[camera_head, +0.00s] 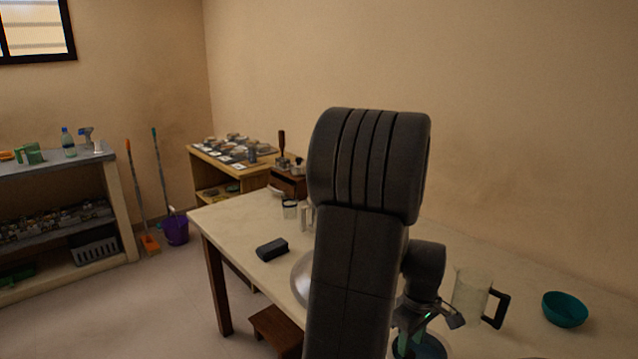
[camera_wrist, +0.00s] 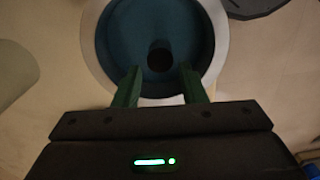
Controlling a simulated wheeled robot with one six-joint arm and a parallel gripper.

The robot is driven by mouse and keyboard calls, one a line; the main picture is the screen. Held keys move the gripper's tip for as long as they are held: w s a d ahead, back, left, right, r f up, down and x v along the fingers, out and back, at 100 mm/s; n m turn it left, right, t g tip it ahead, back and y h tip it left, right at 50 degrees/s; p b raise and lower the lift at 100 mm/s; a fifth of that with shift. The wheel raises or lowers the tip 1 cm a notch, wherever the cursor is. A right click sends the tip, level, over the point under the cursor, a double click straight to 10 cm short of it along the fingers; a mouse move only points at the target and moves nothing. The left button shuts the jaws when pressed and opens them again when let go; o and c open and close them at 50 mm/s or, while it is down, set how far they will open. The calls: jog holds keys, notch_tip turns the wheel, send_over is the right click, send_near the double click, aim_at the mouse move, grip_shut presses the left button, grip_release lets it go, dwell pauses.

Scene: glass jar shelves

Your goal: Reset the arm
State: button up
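My gripper (camera_wrist: 161,84) shows in the wrist view with its two green fingers apart and nothing between them. It is over a round teal vessel (camera_wrist: 118,30) with a pale ring around it. A small dark round spot (camera_wrist: 160,55) shows in the middle of the vessel; I cannot tell what it is. In the head view my dark arm rises in front of the table and hides part of it. My gripper is low at the right of the arm, partly hidden, above the teal vessel (camera_head: 428,348).
On the pale table (camera_head: 235,222) are a clear pitcher (camera_head: 470,292) with a dark handle, a teal bowl (camera_head: 565,309), a dark block (camera_head: 272,249) and a partly hidden silver bowl (camera_head: 301,278). A wooden stool (camera_head: 275,328) stands by the table. Shelves and a purple bucket (camera_head: 176,230) are farther back.

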aim_at(409, 354)
notch_tip(409, 354, down, 6)
jog(key=shift+r, duration=2.4)
